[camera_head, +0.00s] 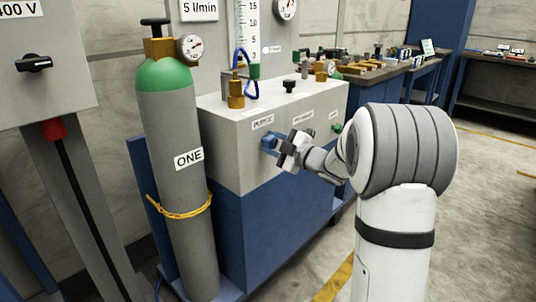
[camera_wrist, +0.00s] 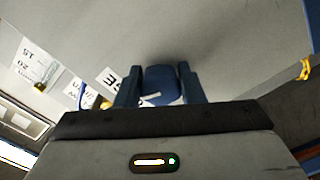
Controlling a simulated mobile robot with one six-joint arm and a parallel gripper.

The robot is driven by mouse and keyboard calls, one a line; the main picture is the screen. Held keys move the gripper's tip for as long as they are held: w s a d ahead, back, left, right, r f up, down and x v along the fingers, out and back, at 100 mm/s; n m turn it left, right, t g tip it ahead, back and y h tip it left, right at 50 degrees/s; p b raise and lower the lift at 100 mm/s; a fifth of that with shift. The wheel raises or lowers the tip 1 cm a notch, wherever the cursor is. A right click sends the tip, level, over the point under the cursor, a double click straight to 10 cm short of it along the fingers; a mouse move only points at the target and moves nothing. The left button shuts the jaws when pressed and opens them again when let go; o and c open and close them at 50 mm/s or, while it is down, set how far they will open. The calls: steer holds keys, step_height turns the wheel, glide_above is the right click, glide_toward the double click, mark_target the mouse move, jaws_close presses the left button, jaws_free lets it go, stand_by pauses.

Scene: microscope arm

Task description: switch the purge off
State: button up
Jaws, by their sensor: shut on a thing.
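The purge knob (camera_head: 268,143) is blue and sits on the front of the grey cabinet (camera_head: 232,150), below a label that reads PURGE (camera_head: 263,122). My gripper (camera_head: 279,149) is at the knob, reaching in from the right. In the wrist view the blue knob (camera_wrist: 162,84) sits between the two dark blue fingers of my gripper (camera_wrist: 160,78), which are shut on it. A short white mark shows on the knob, slanted slightly. The fingers hide the knob's sides.
A grey gas cylinder (camera_head: 180,205) with a green shoulder, labelled ONE, stands left of the cabinet. A green knob (camera_head: 338,128) is farther right on the cabinet front. Brass fittings (camera_head: 236,97) stand on top. Open floor lies at the right.

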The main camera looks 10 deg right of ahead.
steer(key=shift+s+a+f+n+b, duration=0.1)
steer(key=shift+n+b, duration=0.75)
steer(key=shift+n, duration=0.15)
steer(key=shift+f+n+b, duration=0.1)
steer(key=shift+n+b, duration=0.7)
steer(key=shift+n, duration=0.2)
steer(key=o, duration=1)
steer(key=shift+r, duration=0.25)
steer(key=shift+s+d, duration=0.15)
steer(key=shift+d, duration=0.1)
steer(key=p+v, duration=0.2)
steer(key=v, duration=0.5)
steer(key=shift+s, duration=0.15)
